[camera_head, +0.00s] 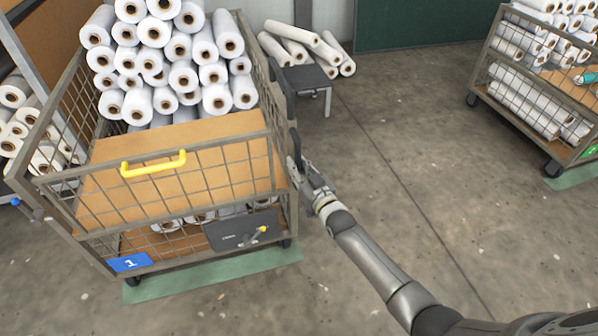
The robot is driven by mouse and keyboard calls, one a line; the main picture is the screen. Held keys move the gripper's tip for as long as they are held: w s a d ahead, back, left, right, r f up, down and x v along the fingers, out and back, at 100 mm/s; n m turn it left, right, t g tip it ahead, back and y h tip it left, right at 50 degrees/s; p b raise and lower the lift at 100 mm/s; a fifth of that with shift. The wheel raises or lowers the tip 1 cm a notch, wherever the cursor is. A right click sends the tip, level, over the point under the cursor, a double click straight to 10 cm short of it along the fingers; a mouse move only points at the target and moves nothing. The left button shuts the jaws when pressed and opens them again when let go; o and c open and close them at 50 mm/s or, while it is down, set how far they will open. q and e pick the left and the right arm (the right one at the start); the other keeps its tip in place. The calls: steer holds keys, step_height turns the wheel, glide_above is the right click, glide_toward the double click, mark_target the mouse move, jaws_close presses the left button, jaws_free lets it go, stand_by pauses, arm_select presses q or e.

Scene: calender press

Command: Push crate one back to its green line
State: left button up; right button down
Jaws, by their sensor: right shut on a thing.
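Crate one (275,150) is a wire-mesh cart on wheels at the left, with a blue "1" plate (130,262) low on its front. It holds many white rolls (165,60) and has a brown shelf board. A yellow handle (153,163) is on its front rail. The green line (215,273) lies on the floor along and partly under the crate's front edge. My right gripper (303,172) is at the crate's right side, shut on the lower part of a dark upright handle (284,95); the fingers are partly hidden. My left gripper is not in view.
A second cart of rolls (530,85) stands at the upper right by another green strip (572,176). A low dark stand (308,78) and loose rolls (325,50) lie behind crate one. The floor between the carts is clear.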

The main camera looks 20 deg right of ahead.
steer(key=shift+w, duration=0.3)
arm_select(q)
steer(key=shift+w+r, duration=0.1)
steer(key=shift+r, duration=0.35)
arm_select(e)
steer(key=shift+w+r, duration=0.1)
steer(key=shift+r, duration=0.05)
steer(key=shift+d, duration=0.1)
steer(key=c, duration=1.7)
jaws_free()
steer(key=o, duration=0.3)
steer(key=shift+w, duration=0.15)
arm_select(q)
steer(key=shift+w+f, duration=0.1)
arm_select(e)
steer(key=shift+o, duration=0.2)
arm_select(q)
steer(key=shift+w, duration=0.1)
